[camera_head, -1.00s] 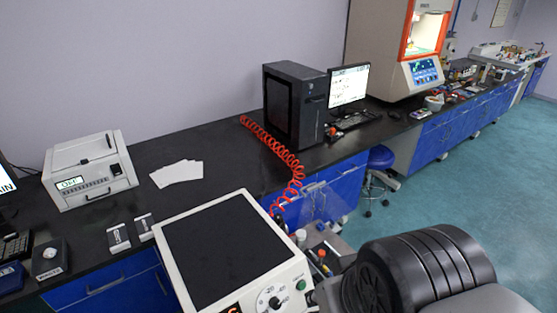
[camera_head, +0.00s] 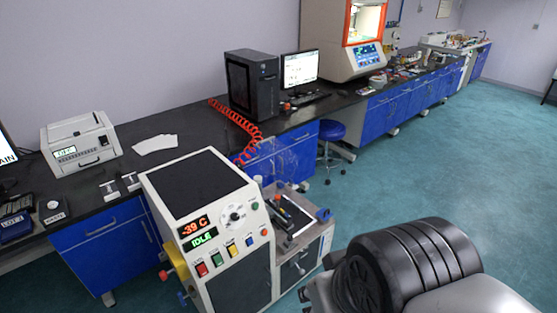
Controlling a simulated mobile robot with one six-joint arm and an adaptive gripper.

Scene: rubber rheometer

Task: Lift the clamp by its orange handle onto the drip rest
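A white low-temperature bath machine (camera_head: 240,283) stands on the floor in front of the bench. Its displays read "-39 C" and "IDLE". On the shelf (camera_head: 318,237) at its right side lies a dark elongated item with a small orange-red part (camera_head: 277,198), possibly the clamp and its handle; it is too small to be sure. A pale tray-like surface (camera_head: 300,222) lies beside it, and I cannot tell whether this is the drip rest. My gripper is not in view; only a black ribbed part of my arm shows at the lower right.
A black bench (camera_head: 190,138) with blue cabinets runs behind the machine, carrying a white printer-like box (camera_head: 80,143), a black computer tower (camera_head: 252,85) and a monitor (camera_head: 300,68). A red coiled hose (camera_head: 235,118) hangs toward the machine. A blue stool (camera_head: 331,130) stands behind. Floor (camera_head: 430,165) at right is clear.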

